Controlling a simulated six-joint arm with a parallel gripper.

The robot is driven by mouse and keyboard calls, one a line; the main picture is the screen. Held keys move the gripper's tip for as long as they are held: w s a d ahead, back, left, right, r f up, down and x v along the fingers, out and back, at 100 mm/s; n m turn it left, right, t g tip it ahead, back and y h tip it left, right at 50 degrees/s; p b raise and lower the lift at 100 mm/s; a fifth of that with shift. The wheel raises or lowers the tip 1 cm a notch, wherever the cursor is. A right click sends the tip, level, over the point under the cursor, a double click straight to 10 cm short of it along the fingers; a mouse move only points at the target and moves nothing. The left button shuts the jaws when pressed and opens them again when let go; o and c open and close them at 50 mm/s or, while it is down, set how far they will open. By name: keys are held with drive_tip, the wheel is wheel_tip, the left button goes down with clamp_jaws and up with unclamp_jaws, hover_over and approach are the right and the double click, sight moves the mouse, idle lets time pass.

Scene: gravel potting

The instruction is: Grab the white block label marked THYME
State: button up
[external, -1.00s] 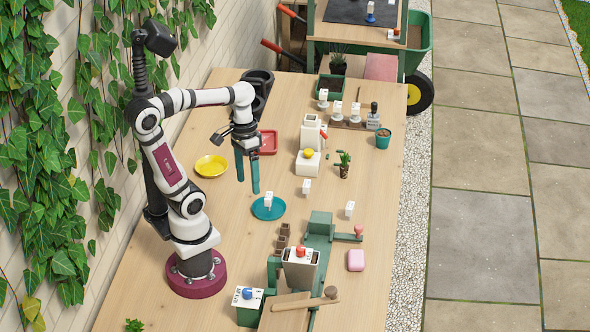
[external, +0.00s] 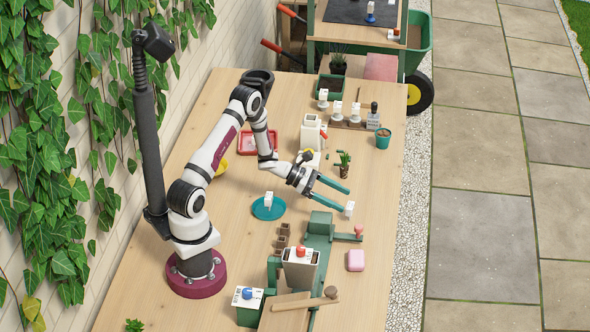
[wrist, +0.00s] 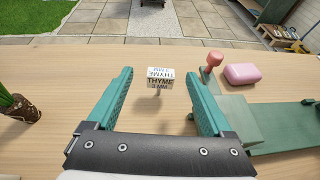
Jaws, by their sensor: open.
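The white block label marked THYME (wrist: 159,80) stands upright on the table in the wrist view, its black lettering readable. It also shows in the external view as a small white block (external: 349,208) near the table's right side. My gripper (external: 341,198) is open, its two teal fingers reaching low toward the label. In the wrist view my gripper (wrist: 160,88) has the label centred between its spread fingertips and slightly beyond them. Nothing is held. Whether the fingertips straddle the label cannot be told.
A green metal fixture with a red-knobbed lever (wrist: 214,62) stands right of the label, near a pink block (wrist: 242,74). Another white block label (external: 268,198) stands on a teal saucer (external: 260,213).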

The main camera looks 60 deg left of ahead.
sight(353, 208)
drive_tip(key=x, duration=0.3)
drive_tip(key=f+x, duration=0.1)
drive_tip(key=x, duration=0.2)
drive_tip(key=shift+d+f, duration=0.15)
drive_tip(key=shift+d, duration=0.05)
drive_tip(key=shift+w+d+f, duration=0.15)
drive_tip(key=shift+w+d, duration=0.15)
clamp_jaws()
